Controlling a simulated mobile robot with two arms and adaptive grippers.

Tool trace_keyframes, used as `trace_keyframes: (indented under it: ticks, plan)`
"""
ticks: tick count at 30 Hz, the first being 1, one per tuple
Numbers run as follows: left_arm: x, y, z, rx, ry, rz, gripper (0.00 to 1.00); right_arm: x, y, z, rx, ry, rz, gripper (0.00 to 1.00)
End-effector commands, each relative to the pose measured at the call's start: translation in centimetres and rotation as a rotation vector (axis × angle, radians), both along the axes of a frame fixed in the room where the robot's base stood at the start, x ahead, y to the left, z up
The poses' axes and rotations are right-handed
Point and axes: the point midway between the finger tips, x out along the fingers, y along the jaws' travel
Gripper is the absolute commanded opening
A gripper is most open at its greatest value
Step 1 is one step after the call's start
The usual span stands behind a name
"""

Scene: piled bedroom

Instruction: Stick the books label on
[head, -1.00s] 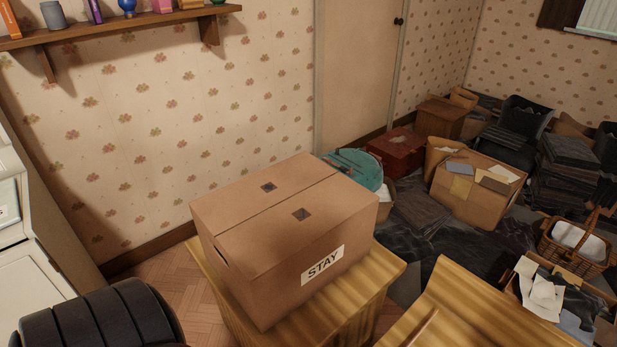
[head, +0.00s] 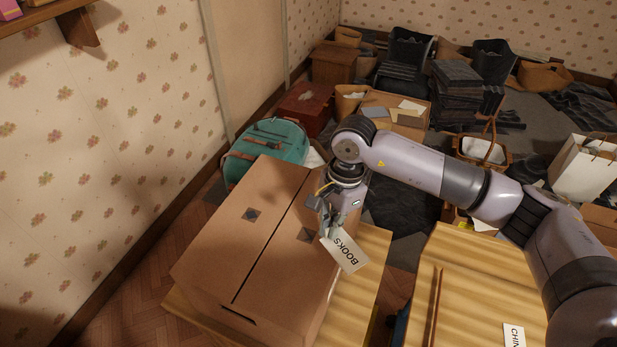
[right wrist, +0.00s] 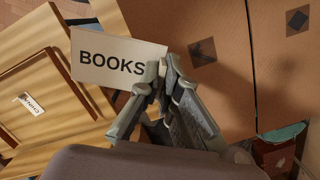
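My right gripper (head: 327,228) is shut on the end of a white label reading BOOKS (head: 347,255). In the right wrist view the fingertips (right wrist: 160,80) pinch the right end of the BOOKS label (right wrist: 105,58). The label hangs tilted beside the right upper edge of a closed cardboard box (head: 225,250). I cannot tell whether it touches the box. The box stands on a striped wooden stand (head: 362,275) and also fills the right of the wrist view (right wrist: 215,30). The box's STAY label is not visible now. My left gripper is out of view.
A second wooden surface (head: 465,270) at the lower right bears a label partly reading CHIN (head: 513,335). A teal suitcase or bag (head: 262,150) lies behind the box. Piled boxes, dark stacks and a basket (head: 485,150) crowd the back floor. The papered wall is at left.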

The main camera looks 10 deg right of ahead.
Motion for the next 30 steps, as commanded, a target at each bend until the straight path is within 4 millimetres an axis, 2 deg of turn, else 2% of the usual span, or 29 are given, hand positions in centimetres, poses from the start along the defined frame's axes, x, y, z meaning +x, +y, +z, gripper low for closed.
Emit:
trace_keyframes:
  ticks: [1, 3, 9, 12, 16, 21, 30]
  plan:
    - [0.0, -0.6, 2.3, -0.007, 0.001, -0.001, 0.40, 1.4, 0.3, 1.2, -0.005, 0.003, -0.149, 0.00]
    - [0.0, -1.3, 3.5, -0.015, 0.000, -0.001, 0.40, 3.2, 0.6, 1.1, -0.009, 0.002, -0.351, 0.00]
    - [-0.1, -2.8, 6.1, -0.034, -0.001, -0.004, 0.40, 6.9, 0.9, 0.8, -0.007, -0.009, -0.787, 0.00]
    - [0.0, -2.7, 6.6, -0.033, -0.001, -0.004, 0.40, 7.9, 0.9, 0.5, -0.004, -0.013, -0.907, 0.00]
    - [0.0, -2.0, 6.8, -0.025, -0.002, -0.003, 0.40, 8.4, 0.8, 0.3, -0.001, -0.016, -0.978, 0.00]
    - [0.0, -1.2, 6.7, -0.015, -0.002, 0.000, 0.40, 8.5, 0.8, 0.1, 0.000, -0.016, -0.986, 0.00]
    - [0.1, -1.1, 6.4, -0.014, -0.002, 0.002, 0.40, 8.5, 0.8, 0.1, 0.002, -0.016, -0.983, 0.00]
